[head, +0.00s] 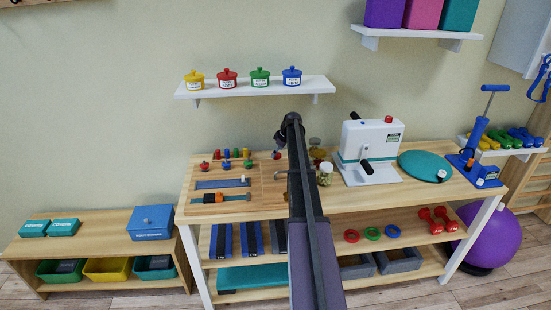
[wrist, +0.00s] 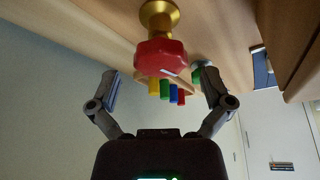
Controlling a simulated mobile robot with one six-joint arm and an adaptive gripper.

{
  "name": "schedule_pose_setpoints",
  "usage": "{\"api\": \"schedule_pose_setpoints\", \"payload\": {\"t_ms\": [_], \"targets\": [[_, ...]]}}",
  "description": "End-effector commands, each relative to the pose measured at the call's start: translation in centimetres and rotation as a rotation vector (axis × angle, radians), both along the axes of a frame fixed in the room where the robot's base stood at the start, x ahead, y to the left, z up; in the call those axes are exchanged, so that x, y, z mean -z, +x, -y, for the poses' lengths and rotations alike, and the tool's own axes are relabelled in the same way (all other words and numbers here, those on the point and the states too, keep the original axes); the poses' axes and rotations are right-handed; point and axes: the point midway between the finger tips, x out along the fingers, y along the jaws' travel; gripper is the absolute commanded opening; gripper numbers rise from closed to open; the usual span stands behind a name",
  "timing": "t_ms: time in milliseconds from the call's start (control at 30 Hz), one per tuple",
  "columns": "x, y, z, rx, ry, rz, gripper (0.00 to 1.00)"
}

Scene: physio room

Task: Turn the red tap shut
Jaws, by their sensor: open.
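The red tap handle (wrist: 160,57) is a lobed red knob on a brass stem (wrist: 158,17), seen close in the wrist view. My gripper (wrist: 155,75) is open, with one finger to the left of the red handle and the other to its right. Neither finger clearly touches the handle, and nothing is held. In the head view my arm reaches over the wooden workbench (head: 240,210) and hides part of it. A small red spot (head: 277,155) just left of my gripper (head: 284,137) may be the tap; it is too small to be sure.
Coloured pegs (wrist: 166,92) stand behind the handle in the wrist view. On the bench, a white crank box (head: 370,145), a jar (head: 325,175) and a teal disc (head: 423,165) stand right of my arm. A shelf with lidded pots (head: 260,87) hangs above.

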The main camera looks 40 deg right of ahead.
Motion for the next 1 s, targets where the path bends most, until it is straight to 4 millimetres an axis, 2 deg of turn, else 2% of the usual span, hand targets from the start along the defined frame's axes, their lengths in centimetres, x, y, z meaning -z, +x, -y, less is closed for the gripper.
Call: {"api": "schedule_pose_setpoints", "payload": {"t_ms": [133,533,567,800,833,900,933,1000], "targets": [[0.67,0.22,-0.09,0.0,0.0,0.0,1.0],[0.73,0.28,-0.12,0.001,0.0,0.0,1.0],[0.73,0.28,-0.12,0.001,0.0,0.0,0.97],[0.73,0.27,-0.11,0.001,0.0,0.0,0.26],[0.73,0.27,-0.11,0.001,0.0,0.0,0.18],[0.74,0.28,-0.09,0.001,0.0,0.0,0.18],[0.74,0.26,-0.94,-0.001,0.0,0.0,0.18],[0.74,0.33,-0.54,0.0,0.001,0.0,0.18]]}}
